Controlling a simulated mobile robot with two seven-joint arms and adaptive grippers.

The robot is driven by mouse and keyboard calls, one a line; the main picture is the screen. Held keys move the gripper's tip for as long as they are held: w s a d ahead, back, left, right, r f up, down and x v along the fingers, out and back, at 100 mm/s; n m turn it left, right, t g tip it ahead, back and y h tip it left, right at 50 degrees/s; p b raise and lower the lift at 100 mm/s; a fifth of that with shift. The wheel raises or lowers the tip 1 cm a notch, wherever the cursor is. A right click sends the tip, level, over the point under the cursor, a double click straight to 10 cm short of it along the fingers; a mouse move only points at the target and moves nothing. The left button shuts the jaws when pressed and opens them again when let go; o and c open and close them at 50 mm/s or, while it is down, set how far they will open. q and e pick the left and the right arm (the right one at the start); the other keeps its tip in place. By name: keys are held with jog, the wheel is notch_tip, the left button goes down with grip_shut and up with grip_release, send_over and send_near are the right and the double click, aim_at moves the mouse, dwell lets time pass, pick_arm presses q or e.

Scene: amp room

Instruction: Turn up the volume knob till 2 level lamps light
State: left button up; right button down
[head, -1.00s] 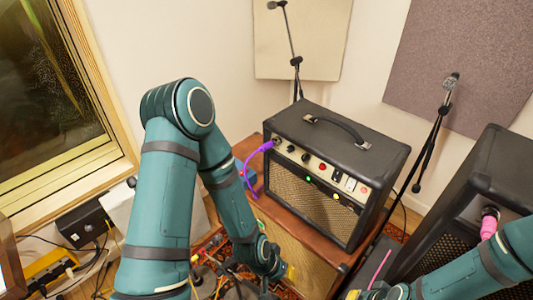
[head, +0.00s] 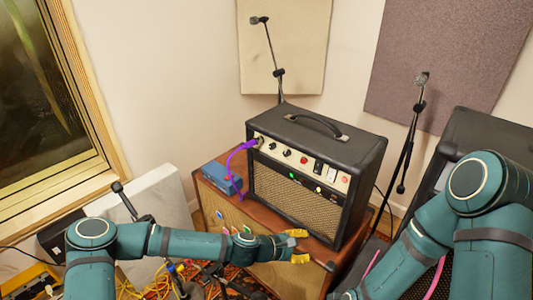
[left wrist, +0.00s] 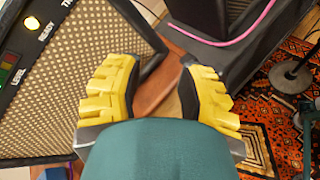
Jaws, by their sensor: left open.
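The black amp (head: 296,125) stands on a wooden cabinet. Its cream panel carries dark knobs (head: 287,152) and a red knob (head: 304,160); labels are too small to tell which is volume. Below it, a green lamp (head: 291,177) glows, with small lamps to its right whose state is unclear. My right gripper is out of frame.
A purple cable (head: 240,150) plugs into the amp's panel at left, near a blue box (head: 221,178). A large black speaker cabinet (head: 480,132) stands at right, partly behind my right arm. Microphone stands (head: 411,135) stand behind. Cables clutter the floor rug.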

pick_arm(q)
jog(key=w+a+r+n+t+p, duration=0.2)
jog(key=w+a+r+n+t, duration=0.2)
jog(key=w+a+r+n, duration=0.45)
jog(key=n+t+y+p, duration=0.1)
jog(key=n+t+y, duration=0.1)
jog(key=n+t, duration=0.35)
send_near(271, 147)
jog(key=shift+g, duration=0.25)
jog(key=x, duration=0.9)
jog(key=shift+w+r+b, duration=0.1)
jog(key=shift+w+b, duration=0.2)
jog(key=shift+w, duration=0.05)
grip_shut()
